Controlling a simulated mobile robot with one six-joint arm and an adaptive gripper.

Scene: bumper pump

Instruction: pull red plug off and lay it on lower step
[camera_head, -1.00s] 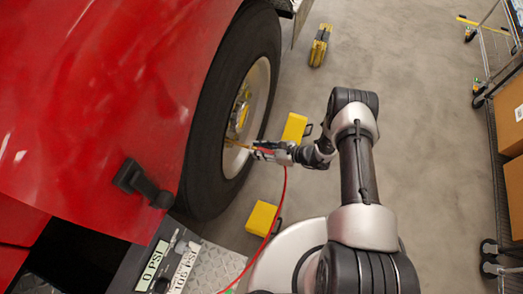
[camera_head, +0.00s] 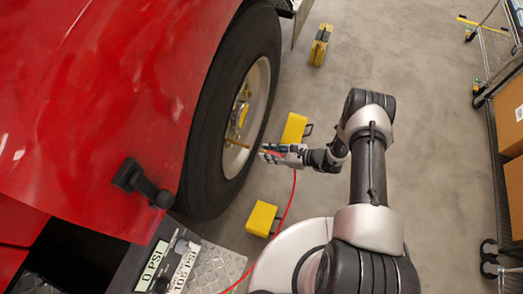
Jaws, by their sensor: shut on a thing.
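My gripper (camera_head: 270,153) is shut on the red plug, a small red piece mostly hidden between the fingers. A red hose (camera_head: 289,205) runs from the gripper down to the lower left. The gripper is just right of the truck wheel (camera_head: 230,110), near the orange valve stem (camera_head: 238,144) at the rim. A small gap seems to show between the stem and the fingertips. The lower step (camera_head: 217,268), a grey tread-plate surface, shows at the bottom left beside panels reading 0 PSI and 105 PSI.
Yellow wheel chocks (camera_head: 262,218) and (camera_head: 294,128) lie on the floor by the tyre. Another yellow block (camera_head: 320,45) stands farther back. A black handle (camera_head: 142,183) juts from the red body. A shelf with boxes (camera_head: 508,115) is at right. Open floor lies between.

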